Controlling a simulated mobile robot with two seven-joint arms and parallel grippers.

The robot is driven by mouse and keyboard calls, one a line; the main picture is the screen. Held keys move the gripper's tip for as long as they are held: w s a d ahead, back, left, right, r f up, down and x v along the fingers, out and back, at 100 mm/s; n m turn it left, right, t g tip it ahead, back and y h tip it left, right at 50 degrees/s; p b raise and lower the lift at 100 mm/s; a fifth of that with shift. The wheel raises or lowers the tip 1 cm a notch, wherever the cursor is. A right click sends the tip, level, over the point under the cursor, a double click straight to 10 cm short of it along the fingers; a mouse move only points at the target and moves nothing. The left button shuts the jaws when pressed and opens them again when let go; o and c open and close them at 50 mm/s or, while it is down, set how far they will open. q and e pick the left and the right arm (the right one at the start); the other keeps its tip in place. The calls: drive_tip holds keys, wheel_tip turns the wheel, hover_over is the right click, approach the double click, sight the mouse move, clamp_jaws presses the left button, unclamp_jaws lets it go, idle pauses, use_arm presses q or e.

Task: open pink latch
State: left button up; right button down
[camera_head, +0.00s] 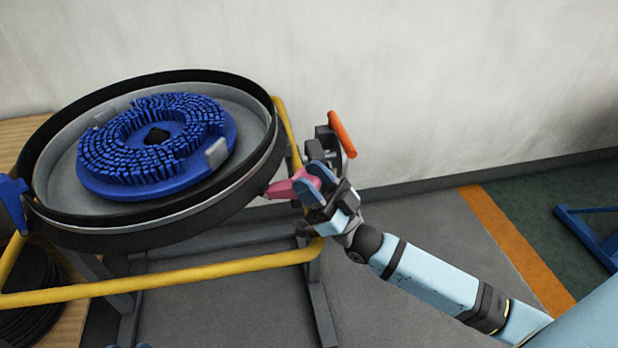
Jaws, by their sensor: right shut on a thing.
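The pink latch (280,190) sticks out at the right side of the round tank's black rim (225,205). My right gripper (312,187) has its blue fingers shut on the pink latch, close to the yellow frame. The fingers hide part of the latch and where it joins the tank. My left gripper does not show clearly enough to make out.
A blue brush disc (150,185) lies inside the round tank. A yellow tube frame (200,277) surrounds it. An orange handle (342,134) stands just behind my right gripper. A blue latch (12,200) is at the left rim.

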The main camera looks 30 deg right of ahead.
drive_tip(key=shift+f, duration=0.15)
drive_tip(key=c, duration=0.6)
unclamp_jaws()
drive_tip(key=shift+s, duration=0.1)
drive_tip(key=shift+c, duration=0.2)
drive_tip(key=shift+r, duration=0.2)
drive_tip(key=shift+r, duration=0.35)
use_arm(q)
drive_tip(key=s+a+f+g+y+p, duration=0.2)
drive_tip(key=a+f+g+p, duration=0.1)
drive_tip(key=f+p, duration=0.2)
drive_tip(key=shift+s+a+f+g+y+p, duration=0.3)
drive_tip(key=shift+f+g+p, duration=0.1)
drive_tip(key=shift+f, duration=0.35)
use_arm(e)
wheel_tip(320, 180, up, 19)
